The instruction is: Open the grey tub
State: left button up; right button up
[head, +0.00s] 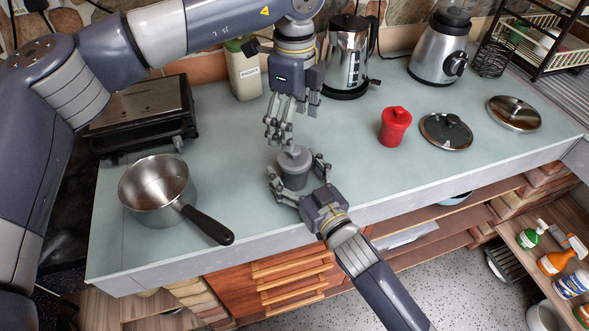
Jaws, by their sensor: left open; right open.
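The grey tub (294,178) stands upright on the counter near its front edge, with a grey lid (295,158) on top. My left gripper (283,137) points down just above the lid, its fingers open. Whether a fingertip touches the lid's knob, I cannot tell. My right gripper (297,181) reaches in from the front, with its open fingers on either side of the tub. Whether they touch its wall is hard to see.
A steel saucepan (155,187) with a black handle is at the left. A kettle (347,62), blender (440,50) and canister (245,72) stand behind. The counter (225,140) is clear around the grey tub.

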aim_at(297, 149)
jog(key=c, duration=1.6)
pick_arm(q)
jog(key=shift+o, duration=0.6)
jog(key=m, duration=0.3)
jog(key=r+m, duration=0.1)
jog(key=m, duration=0.2)
jog(key=shift+w+d+r+m, duration=0.1)
jog(key=shift+m, duration=0.3)
jog(key=m, duration=0.3)
jog(key=r+m, duration=0.1)
jog(key=m, duration=0.2)
jog(key=shift+d+m, duration=0.1)
jog(key=shift+m, duration=0.3)
notch_tip(297, 149, down, 10)
jog(key=m, duration=1.2)
jog(key=shift+d, duration=0.1)
